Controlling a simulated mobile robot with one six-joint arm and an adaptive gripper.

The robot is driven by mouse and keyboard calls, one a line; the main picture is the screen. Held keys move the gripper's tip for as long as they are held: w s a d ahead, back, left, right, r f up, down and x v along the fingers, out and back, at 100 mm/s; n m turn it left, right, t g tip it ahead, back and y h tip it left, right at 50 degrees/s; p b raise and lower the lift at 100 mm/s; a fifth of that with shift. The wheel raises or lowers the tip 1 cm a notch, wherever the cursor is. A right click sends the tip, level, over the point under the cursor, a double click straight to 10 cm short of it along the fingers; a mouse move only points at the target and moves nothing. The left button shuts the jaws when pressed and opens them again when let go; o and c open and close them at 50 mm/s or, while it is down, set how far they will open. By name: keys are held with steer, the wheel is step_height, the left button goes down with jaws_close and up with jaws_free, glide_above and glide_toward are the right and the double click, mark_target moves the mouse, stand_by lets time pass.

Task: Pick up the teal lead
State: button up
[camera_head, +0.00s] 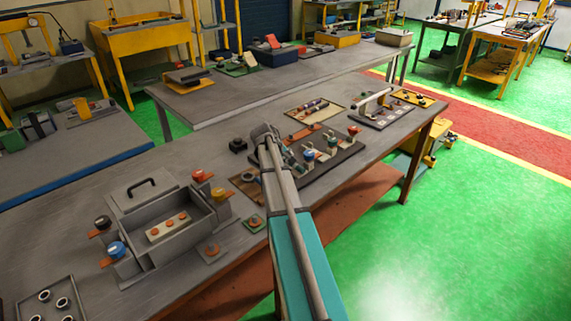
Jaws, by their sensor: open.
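My arm rises from the bottom middle and reaches over the grey workbench (183,163), ending in a rounded joint in the picture. I cannot make out my gripper; its fingers do not show clearly beyond or beside the arm. I cannot pick out the teal lead with certainty. My arm hides the left part of this board.
A grey open box (186,246) with orange-topped pieces inside stands left of my arm. A tray with dark rings (50,298) is at the lower left. A panel with a white bar (384,115) is farther right.

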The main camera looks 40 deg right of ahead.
stand_by(0.5)
jaws_close()
